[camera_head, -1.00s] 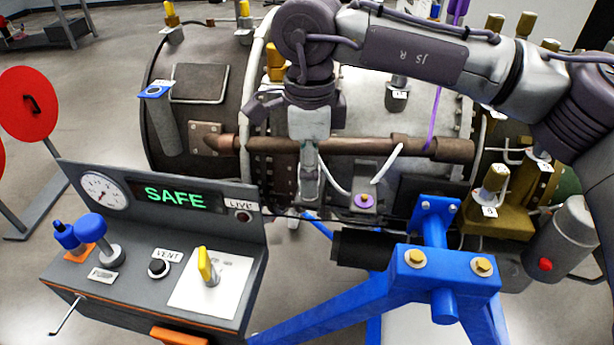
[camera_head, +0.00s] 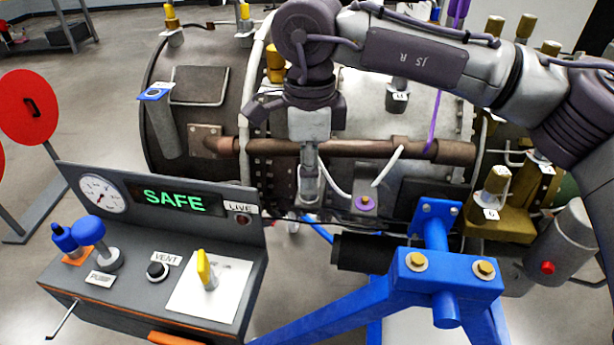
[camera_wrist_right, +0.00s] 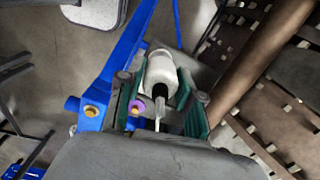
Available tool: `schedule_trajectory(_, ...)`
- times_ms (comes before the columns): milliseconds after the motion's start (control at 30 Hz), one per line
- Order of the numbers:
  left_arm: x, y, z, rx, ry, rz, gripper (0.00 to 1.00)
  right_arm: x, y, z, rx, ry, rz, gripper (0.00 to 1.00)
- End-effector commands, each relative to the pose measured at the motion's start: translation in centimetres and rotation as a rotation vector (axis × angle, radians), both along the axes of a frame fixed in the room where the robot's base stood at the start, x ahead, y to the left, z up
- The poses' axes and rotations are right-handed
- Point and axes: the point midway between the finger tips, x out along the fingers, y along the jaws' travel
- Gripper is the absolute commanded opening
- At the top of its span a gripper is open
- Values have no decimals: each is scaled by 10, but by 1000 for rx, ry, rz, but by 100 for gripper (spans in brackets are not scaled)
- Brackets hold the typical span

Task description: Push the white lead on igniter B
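My right gripper (camera_head: 309,190) points down in front of the engine casing, left of the purple-ringed gold fitting (camera_head: 365,203). In the right wrist view the white lead (camera_wrist_right: 160,70) has a thick white end with a black part and a thin wire, and lies between the green finger pads (camera_wrist_right: 163,98). The fingers look closed around it. A thin white cable (camera_head: 330,181) curves beside the gripper, and another (camera_head: 387,165) rises near the purple-ringed fitting. I cannot read a letter B, so igniter B is not clear. My left gripper is not in view.
A brown pipe (camera_head: 365,148) runs across the casing behind the gripper. A blue stand (camera_head: 405,285) is below right. A grey console (camera_head: 130,290) reading SAFE stands at the lower left. Labelled fittings (camera_head: 492,190) sit at the right.

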Motion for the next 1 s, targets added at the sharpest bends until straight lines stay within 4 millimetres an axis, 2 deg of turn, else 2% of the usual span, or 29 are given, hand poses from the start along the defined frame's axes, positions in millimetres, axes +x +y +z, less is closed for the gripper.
schedule_trajectory(33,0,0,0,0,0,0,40,0,0,0,0,0,0,22)
schedule_trajectory(167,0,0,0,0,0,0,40,0,0,0,0,0,0,1)
schedule_trajectory(200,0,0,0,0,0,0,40,0,0,0,0,0,0,0)
schedule_trajectory(533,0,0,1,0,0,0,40,0,0,1,0,0,1,0)
schedule_trajectory(1000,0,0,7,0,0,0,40,0,0,13,0,0,0,0)
